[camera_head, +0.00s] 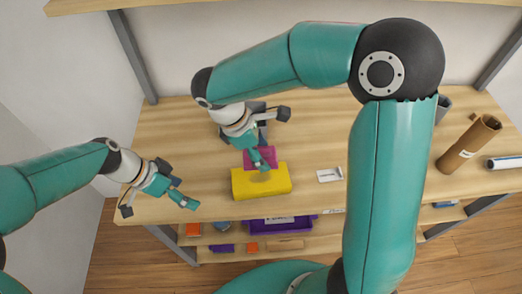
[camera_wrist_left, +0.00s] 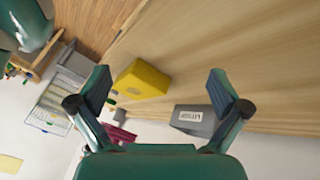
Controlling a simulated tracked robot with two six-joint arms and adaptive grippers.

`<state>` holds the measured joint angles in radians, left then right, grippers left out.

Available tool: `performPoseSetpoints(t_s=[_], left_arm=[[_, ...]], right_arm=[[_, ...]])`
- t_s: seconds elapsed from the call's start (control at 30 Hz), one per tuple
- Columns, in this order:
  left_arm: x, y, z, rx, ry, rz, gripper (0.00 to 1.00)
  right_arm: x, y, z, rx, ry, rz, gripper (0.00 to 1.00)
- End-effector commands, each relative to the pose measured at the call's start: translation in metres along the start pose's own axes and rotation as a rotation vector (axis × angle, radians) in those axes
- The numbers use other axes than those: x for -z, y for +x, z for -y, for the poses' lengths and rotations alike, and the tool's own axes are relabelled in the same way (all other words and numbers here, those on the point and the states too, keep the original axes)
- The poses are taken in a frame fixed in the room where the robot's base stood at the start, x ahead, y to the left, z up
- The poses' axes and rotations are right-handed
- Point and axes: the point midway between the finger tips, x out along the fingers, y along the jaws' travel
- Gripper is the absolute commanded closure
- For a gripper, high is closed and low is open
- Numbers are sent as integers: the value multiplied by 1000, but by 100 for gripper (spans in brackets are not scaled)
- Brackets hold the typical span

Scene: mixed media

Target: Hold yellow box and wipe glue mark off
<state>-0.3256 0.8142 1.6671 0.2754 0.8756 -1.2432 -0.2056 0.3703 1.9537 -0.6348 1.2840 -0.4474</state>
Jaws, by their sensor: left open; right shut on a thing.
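A yellow box (camera_head: 245,187) lies near the front edge of the wooden table in the head view. It also shows between my open fingers in the left wrist view (camera_wrist_left: 148,80), with a faint spot on one face; I cannot tell if that is the glue mark. My right gripper (camera_head: 257,158) is shut on a magenta cloth (camera_head: 270,153) at the box's back upper edge. Whether the cloth touches the box is unclear. My left gripper (camera_head: 178,192) is open and empty, left of the box and apart from it.
A small white-labelled item (camera_head: 329,175) lies right of the box. A brown tube (camera_head: 468,145) and a white roll (camera_head: 504,162) are at the far right. A lower shelf holds a purple tray (camera_head: 285,228). The table's middle back is clear.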

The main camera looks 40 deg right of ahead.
Motion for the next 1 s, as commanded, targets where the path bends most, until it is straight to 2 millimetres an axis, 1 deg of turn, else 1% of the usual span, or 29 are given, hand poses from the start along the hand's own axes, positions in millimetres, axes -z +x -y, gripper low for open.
performPoseSetpoints(t_s=[0.03, 0.1, 0.2, 0.3, 0.4, 0.57, 1.0], left_arm=[[19, 4, -2, 4, 127, 0, 0], [39, 7, -5, 8, 282, -3, 0], [61, 11, -9, 12, 450, -6, 0], [74, 13, -12, 15, 558, -8, 0], [81, 16, -14, 16, 613, -9, 0], [82, 26, -14, 16, 627, -9, 0], [82, 82, -14, 15, 623, -8, 0]], right_arm=[[0, 0, 0, 0, 0, 0, 66], [0, 0, 0, 0, 0, 0, 66], [0, 0, 0, 0, 0, 0, 66], [0, 0, 0, 0, 0, 0, 66], [0, 0, 0, 0, 0, 0, 66], [0, 0, 0, 0, 0, 0, 66], [0, 0, 0, 0, 0, 0, 66]])
